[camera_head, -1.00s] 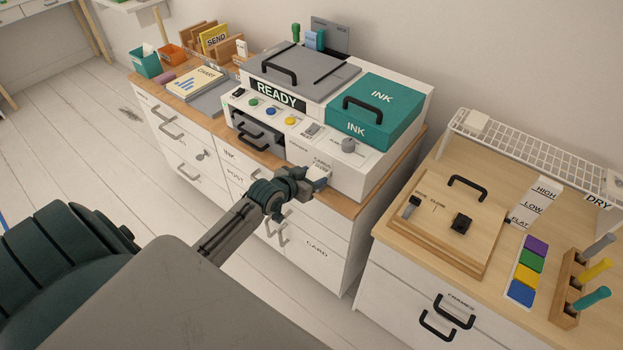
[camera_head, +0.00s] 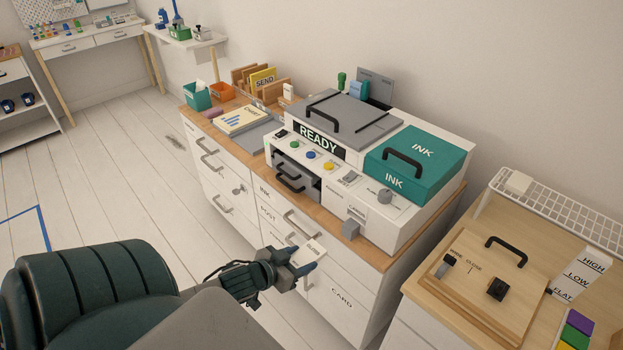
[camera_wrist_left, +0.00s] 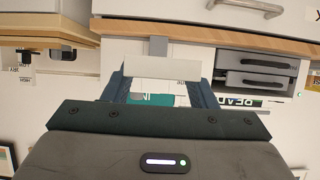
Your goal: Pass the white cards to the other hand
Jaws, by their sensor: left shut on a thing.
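My left gripper (camera_head: 295,264) is in front of the white drawer cabinet, below the printer's front edge. It is shut on the white cards (camera_head: 313,249), which show as a small pale block at its fingertips. In the left wrist view the white cards (camera_wrist_left: 160,68) lie across between the two dark fingers, level with the fingertips. My right gripper is in neither view.
The white printer (camera_head: 400,222) with a READY display and teal INK lid (camera_head: 420,160) stands on the wood-topped cabinet (camera_head: 345,300). A grey tab (camera_head: 350,230) sticks out of its front. A wooden-topped cabinet is at right. The floor at left is clear.

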